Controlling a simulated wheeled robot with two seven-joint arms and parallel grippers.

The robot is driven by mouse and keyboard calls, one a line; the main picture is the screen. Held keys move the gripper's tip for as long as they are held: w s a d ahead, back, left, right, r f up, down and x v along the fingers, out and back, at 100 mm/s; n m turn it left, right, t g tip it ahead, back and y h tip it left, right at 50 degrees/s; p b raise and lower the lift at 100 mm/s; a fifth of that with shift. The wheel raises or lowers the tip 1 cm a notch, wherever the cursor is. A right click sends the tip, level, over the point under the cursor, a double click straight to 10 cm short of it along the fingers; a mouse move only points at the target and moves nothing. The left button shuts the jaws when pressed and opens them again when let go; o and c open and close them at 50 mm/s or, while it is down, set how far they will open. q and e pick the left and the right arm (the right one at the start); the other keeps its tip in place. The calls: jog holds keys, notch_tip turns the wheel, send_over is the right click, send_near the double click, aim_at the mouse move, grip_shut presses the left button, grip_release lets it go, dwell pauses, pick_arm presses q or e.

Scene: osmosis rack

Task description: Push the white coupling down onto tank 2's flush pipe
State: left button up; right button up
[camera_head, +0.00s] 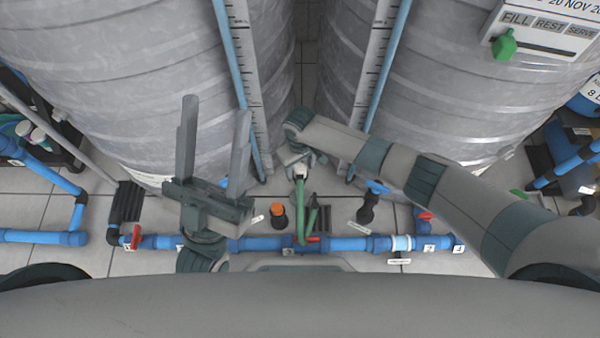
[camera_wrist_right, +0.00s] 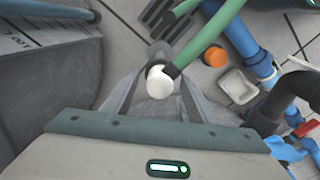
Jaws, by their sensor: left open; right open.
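The white coupling (camera_wrist_right: 160,85) shows in the right wrist view as a round white piece between my right gripper's fingers. It is small and partly hidden below my right gripper (camera_head: 299,160) in the head view. My right gripper is open, with one finger on each side of the coupling in the wrist view (camera_wrist_right: 161,80); I cannot tell whether they touch it. A green pipe (camera_wrist_right: 210,40) passes right beside the coupling, and it also shows in the head view (camera_head: 300,210). The flush pipe's end is not clearly visible. My left gripper (camera_head: 215,105) is open and empty, fingers pointing up.
Two large grey tanks (camera_head: 130,75) (camera_head: 460,90) stand behind, with a narrow gap between. A blue pipe line (camera_head: 345,244) with red valve handles (camera_head: 136,237) runs along the floor in front. An orange cap (camera_head: 277,209) sits left of the green pipe in the head view.

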jog(key=shift+f, duration=0.3)
jog(key=c, duration=1.1)
jog(key=shift+r, duration=0.2)
